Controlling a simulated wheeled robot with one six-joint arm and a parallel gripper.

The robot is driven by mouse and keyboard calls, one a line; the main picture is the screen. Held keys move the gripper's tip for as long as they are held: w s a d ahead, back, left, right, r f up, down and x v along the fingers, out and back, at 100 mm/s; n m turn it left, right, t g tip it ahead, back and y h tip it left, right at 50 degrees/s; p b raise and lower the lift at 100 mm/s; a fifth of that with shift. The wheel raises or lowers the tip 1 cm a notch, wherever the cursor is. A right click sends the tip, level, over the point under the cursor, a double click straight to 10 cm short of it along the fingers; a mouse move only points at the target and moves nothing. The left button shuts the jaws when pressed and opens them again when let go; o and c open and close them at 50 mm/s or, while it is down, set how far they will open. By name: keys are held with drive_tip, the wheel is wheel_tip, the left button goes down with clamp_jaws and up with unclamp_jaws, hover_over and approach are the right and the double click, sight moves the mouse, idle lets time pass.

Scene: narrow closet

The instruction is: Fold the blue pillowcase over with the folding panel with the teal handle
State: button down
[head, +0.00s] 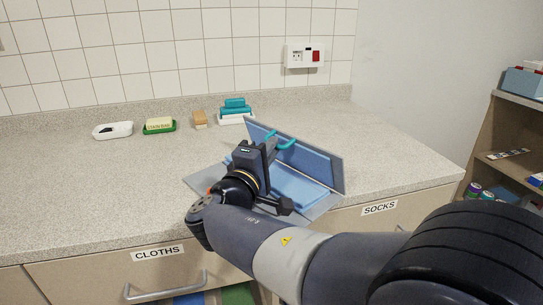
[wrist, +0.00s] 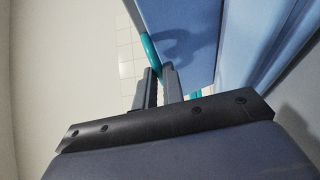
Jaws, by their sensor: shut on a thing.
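The folding panel (head: 339,180) is raised on its long edge and stands steeply tilted above a grey base board (head: 322,206) on the counter. Blue pillowcase (head: 298,190) lies on the base, and blue cloth also covers the panel's face towards me. Blue surfaces fill the upper right of the wrist view (wrist: 182,22). The teal handle (head: 287,144) is at the panel's upper edge; it also shows in the wrist view (wrist: 149,50). My gripper (head: 273,146) is shut on the handle. My wrist hides part of the base and cloth.
Along the back of the counter are a white dish (head: 113,131), a green soap dish (head: 159,126), a tan block (head: 199,119) and teal items on a white tray (head: 236,112). A shelf unit (head: 507,165) stands right. The counter's left is clear.

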drive_tip(key=shift+s+a+f, duration=0.1)
drive_tip(key=shift+f, duration=0.15)
drive_tip(key=c, duration=1.5)
unclamp_jaws()
drive_tip(key=v, duration=1.1)
